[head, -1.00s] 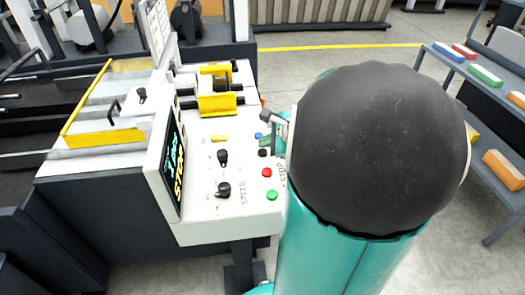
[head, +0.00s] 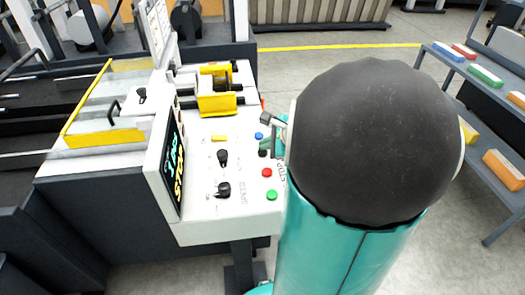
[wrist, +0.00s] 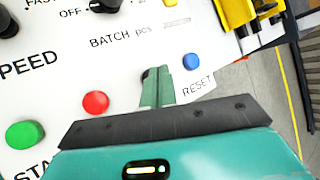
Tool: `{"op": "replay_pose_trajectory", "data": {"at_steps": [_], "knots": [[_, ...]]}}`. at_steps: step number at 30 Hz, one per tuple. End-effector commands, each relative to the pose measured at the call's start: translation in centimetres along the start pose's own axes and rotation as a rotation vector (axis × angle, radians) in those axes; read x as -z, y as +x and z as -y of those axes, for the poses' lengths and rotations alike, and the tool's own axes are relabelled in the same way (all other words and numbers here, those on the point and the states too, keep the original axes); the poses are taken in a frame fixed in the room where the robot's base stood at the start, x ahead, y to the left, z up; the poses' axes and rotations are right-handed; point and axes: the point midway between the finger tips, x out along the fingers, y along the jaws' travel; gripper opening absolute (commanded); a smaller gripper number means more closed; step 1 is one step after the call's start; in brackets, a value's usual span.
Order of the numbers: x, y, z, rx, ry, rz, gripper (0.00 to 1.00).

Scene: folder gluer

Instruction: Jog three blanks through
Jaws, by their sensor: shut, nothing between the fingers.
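The machine's white control panel (head: 240,215) carries a row of push buttons along its right edge. There are a blue button (head: 259,135), a black button (head: 262,153), a red button (head: 267,172) and a green button (head: 271,194). My gripper (wrist: 158,75) is shut and empty, its green fingertips over the panel between the red and blue buttons. In the wrist view the black button is mostly hidden behind the fingertips; I cannot tell whether they touch it. "RESET" is printed below the blue button. I see no blanks clearly.
A tilted display (head: 173,165) at the panel's left shows "STOP" in yellow under a cyan line. Two black knobs (head: 223,189) and a yellow switch (head: 218,138) sit left of the buttons. A yellow block mechanism (head: 216,102) stands behind. A shelf with coloured boxes (head: 502,168) is at right.

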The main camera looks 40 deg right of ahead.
Motion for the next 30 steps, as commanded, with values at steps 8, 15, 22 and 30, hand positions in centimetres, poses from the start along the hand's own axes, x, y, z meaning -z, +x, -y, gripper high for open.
{"op": "replay_pose_trajectory", "data": {"at_steps": [8,15,22,30], "knots": [[-0.02,0.0,0.0,0.0,0.0,0.0,0.0],[0.08,0.15,-0.11,0.0,0.0,0.0,0.0],[0.21,0.33,-0.24,0.0,-0.001,0.001,0.0],[0.35,0.53,-0.39,0.0,-0.001,0.001,0.0]]}}
